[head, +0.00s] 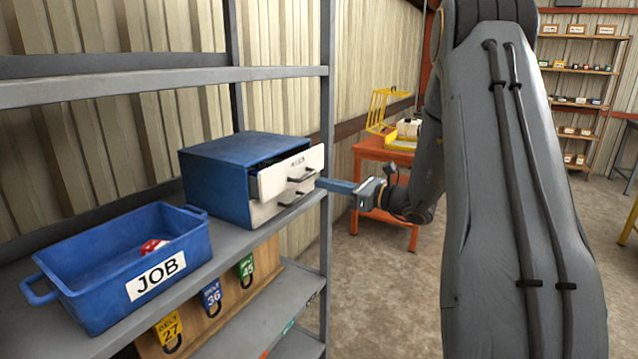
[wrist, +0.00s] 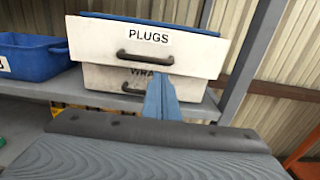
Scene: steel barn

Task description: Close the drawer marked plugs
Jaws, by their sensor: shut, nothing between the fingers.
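A blue cabinet (head: 215,180) with two white-fronted drawers stands on the grey shelf. Its upper drawer (head: 283,172) is pulled part way out, with a dark gap behind its front. In the wrist view this drawer (wrist: 190,44) is marked PLUGS and has a dark handle (wrist: 145,60). The lower drawer (wrist: 105,80) sits below it, its label partly hidden by the handle above. My gripper (head: 322,183) is shut and empty, with blue fingers pointing at the drawer fronts. In the wrist view its fingers (wrist: 160,92) overlap the lower drawer; I cannot tell whether they touch.
A blue JOB bin (head: 75,290) with a red and white item stands left of the cabinet. A grey shelf post (head: 327,130) rises close to my gripper. Numbered belt tags hang below. An orange table (head: 375,150) stands behind.

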